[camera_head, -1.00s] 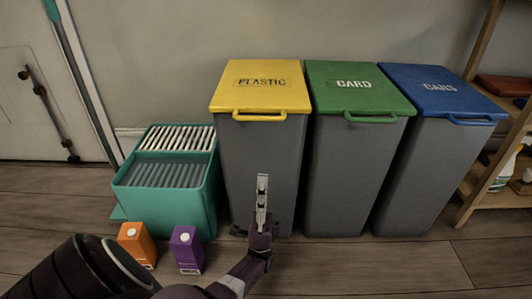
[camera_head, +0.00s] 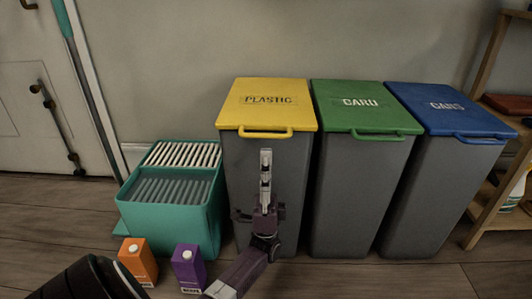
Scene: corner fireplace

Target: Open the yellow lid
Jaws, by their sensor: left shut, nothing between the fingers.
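The yellow lid (camera_head: 268,104), marked PLASTIC, lies flat and shut on the left grey bin (camera_head: 240,175). Its yellow handle (camera_head: 265,134) sticks out along the front edge. My left gripper (camera_head: 266,152) is shut and empty, pointing up in front of this bin. Its tips show just below the handle in the picture; I cannot tell whether they touch it. My right gripper is not in view.
Shut bins with a green lid (camera_head: 365,106) and a blue lid (camera_head: 448,108) stand to the right. A teal crate (camera_head: 175,218) stands left. An orange carton (camera_head: 138,262) and a purple carton (camera_head: 189,268) stand on the floor near my arm. A wooden shelf (camera_head: 492,195) is far right.

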